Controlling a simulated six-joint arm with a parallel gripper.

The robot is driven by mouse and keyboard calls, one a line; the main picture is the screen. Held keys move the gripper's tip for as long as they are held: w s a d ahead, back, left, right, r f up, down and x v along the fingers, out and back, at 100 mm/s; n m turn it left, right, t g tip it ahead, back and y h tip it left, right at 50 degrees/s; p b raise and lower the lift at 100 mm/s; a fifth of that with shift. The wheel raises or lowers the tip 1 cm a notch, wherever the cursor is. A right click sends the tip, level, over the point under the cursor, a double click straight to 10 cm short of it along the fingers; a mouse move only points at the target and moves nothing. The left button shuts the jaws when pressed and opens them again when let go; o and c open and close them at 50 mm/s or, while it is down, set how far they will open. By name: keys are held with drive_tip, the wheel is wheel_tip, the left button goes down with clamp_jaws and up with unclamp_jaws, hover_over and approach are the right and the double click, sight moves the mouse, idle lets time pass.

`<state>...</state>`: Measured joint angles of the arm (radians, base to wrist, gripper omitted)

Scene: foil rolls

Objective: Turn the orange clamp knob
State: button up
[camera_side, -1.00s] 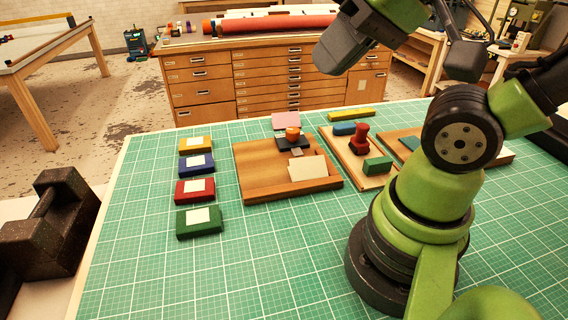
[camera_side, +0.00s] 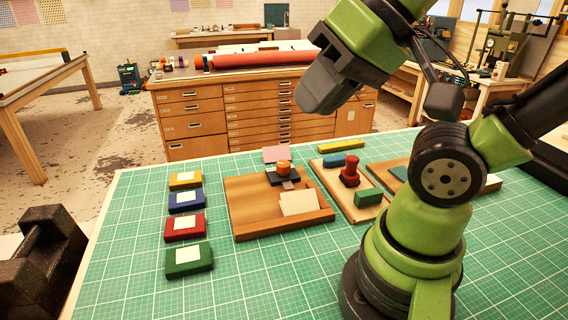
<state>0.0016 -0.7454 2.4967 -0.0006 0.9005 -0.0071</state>
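The orange clamp knob (camera_side: 284,167) sits on a dark clamp block (camera_side: 283,177) at the back of a wooden board (camera_side: 255,211). A cream card (camera_side: 300,203) lies on the front right part of that board. My gripper (camera_side: 312,98) is the dark grey end of the green arm, raised well above the table, above and to the right of the knob and apart from it. Its fingers are seen from the side, so their gap does not show.
Yellow, blue, red and green blocks (camera_side: 188,259) with white labels stand in a column left of the board. A second board carries a red stamp-like piece (camera_side: 350,170) and a green block (camera_side: 368,197). The front of the green mat (camera_side: 270,280) is clear.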

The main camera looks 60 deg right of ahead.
drive_tip(key=o, duration=0.8)
drive_tip(key=w+n, duration=0.1)
drive_tip(key=w+d, duration=0.1)
drive_tip(key=w, duration=0.1)
drive_tip(key=w+d+n+g+h, duration=0.1)
drive_tip(key=w, duration=0.1)
drive_tip(key=shift+d+r+n, duration=0.25)
drive_tip(key=shift+r+n, duration=0.05)
drive_tip(key=shift+r, duration=0.05)
drive_tip(key=n+g+h, duration=0.1)
drive_tip(key=n+g, duration=0.5)
drive_tip(key=n, duration=0.7)
hover_over(283, 163)
wheel_tip(283, 163, down, 18)
wheel_tip(283, 163, down, 10)
drive_tip(key=shift+s+f, duration=0.1)
drive_tip(key=c, duration=0.9)
